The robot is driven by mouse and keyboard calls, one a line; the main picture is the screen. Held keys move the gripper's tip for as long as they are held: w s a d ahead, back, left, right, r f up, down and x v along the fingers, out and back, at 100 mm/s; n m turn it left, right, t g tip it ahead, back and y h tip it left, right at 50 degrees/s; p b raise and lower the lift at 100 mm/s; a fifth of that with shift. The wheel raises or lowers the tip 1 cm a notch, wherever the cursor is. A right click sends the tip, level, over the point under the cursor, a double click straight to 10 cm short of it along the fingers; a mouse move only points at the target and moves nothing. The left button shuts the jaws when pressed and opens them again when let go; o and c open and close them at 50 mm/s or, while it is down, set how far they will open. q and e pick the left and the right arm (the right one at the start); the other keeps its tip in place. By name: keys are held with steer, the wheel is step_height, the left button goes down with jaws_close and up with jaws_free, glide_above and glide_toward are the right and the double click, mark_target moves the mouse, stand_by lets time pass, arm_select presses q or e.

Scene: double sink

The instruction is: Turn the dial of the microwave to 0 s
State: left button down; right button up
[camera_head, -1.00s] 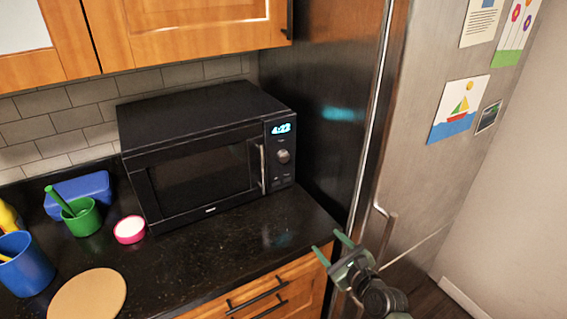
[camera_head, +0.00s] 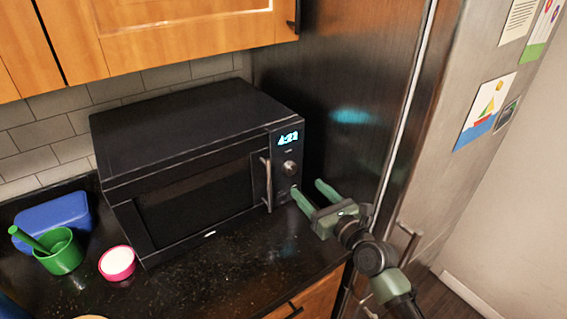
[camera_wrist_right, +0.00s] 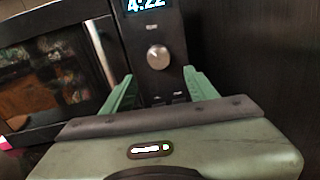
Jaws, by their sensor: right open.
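The black microwave (camera_head: 195,170) stands on the counter with its door shut. Its round silver dial (camera_head: 289,168) sits on the right-hand panel, under a lit blue display (camera_head: 288,138). In the right wrist view the dial (camera_wrist_right: 158,57) is ahead of the gripper, above and between the fingertips, and the display (camera_wrist_right: 148,5) reads 4:22. My right gripper (camera_head: 309,188) is open and empty, just in front of the panel and a little below the dial. Its green fingers (camera_wrist_right: 160,84) appear apart from the dial. My left gripper is not in view.
The fridge (camera_head: 345,100) rises close on the right of the microwave. The door handle (camera_head: 267,184) stands out just left of the dial. A green cup (camera_head: 62,254), a pink-rimmed bowl (camera_head: 117,262) and a blue container (camera_head: 55,218) are at the left. The counter before the microwave is clear.

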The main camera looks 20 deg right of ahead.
mark_target(292, 170)
steer(key=w, duration=0.1)
steer(key=w+r, duration=0.1)
steer(key=w+a, duration=0.1)
steer(key=w, duration=0.1)
steer(key=shift+r+p, duration=0.2)
steer(key=shift+p, duration=0.2)
steer(key=x, duration=0.2)
steer(key=shift+w+a+f, duration=0.15)
steer(key=shift+w+f, duration=0.1)
steer(key=shift+w, duration=0.35)
steer(key=shift+s, duration=0.1)
jaws_close()
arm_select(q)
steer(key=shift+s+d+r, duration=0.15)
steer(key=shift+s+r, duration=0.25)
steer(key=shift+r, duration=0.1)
